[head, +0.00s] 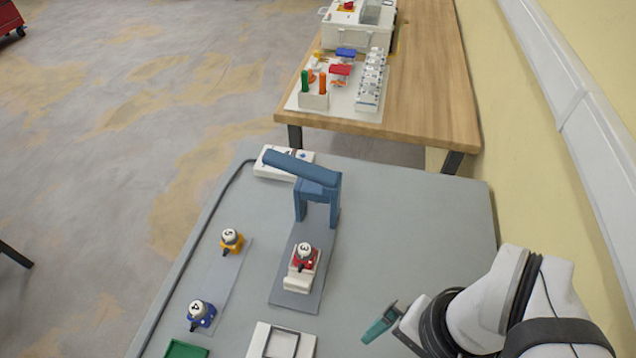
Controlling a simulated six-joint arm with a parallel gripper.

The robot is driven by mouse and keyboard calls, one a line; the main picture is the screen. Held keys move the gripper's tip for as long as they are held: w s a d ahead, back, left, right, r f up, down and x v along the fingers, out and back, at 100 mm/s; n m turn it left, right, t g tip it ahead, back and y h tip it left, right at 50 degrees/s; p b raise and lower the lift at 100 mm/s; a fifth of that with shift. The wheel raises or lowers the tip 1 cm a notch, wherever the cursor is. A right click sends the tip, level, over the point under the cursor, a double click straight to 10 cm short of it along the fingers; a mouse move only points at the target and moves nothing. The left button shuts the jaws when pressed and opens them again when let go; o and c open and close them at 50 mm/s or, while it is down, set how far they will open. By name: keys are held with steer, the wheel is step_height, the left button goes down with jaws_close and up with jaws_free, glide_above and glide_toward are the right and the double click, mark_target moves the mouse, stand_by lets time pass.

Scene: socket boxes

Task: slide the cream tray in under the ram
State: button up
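The cream tray (296,284) sits on a dark grey base strip (290,301), on the near side of a blue press. It carries a red piece (303,261) topped by a white ball marked 3. The blue press (333,208) stands at the far part of the strip, with a long blue lever (290,166) slanting up to the left. The ram itself is hard to make out under the press head. The tray is outside the press legs. My gripper (380,323), with teal fingertips, is to the right of and nearer than the tray, apart from it. Its opening cannot be made out.
A yellow piece (231,241) and a blue piece (201,314) stand on a pale strip at left. A white box (275,170) lies behind the lever. A white frame (282,343) and green tray (186,349) are at the near edge. The grey table's right side is clear.

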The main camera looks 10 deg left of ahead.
stand_by(0.3)
steer(key=n+h, duration=0.2)
steer(key=n, duration=0.4)
glide_above(296, 282)
step_height(296, 282, down, 4)
steer(key=r, duration=0.1)
step_height(296, 282, down, 16)
steer(key=shift+r, duration=0.1)
steer(key=shift+c, duration=0.2)
jaws_close()
